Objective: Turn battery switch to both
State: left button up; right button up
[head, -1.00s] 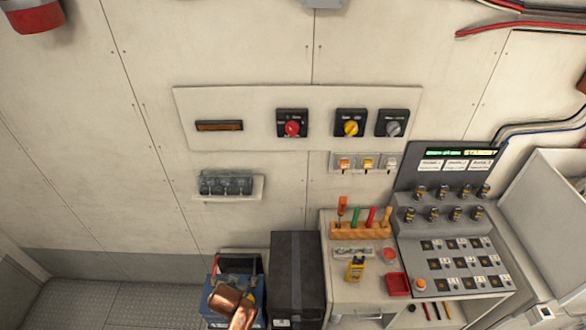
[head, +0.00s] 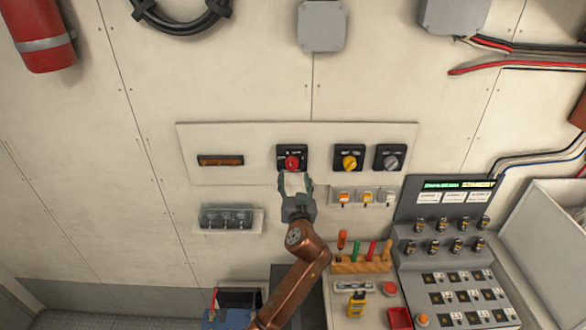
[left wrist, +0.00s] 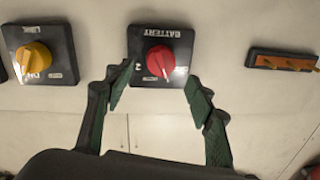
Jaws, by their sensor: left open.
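The battery switch is a black square plate (head: 283,152) with a round red knob (head: 292,163), on the pale wall panel. In the left wrist view the plate (left wrist: 175,36) reads "BATTERY" upside down, and the red knob (left wrist: 160,61) has a pale pointer line. My left gripper (head: 296,180) is open just below the knob in the head view. In the left wrist view its two green-padded fingers (left wrist: 158,88) are spread on either side of the switch's edge, with nothing between them. I cannot tell whether they touch the plate. My right gripper is not in view.
A yellow-knobbed switch (head: 349,162) and a grey-knobbed switch (head: 391,158) sit right of the battery switch. An orange-brown bar (head: 220,160) is to its left. A bench with tools and a console (head: 460,230) stands lower right.

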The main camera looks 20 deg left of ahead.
aim_at(293, 167)
pick_arm(q)
jog(key=p+x, duration=0.1)
jog(key=x, duration=0.4)
jog(key=shift+w+a, duration=0.25)
jog(key=shift+w, duration=0.1)
jog(key=shift+c, duration=0.3)
jog(key=shift+f, duration=0.1)
jog(key=c, duration=1.1)
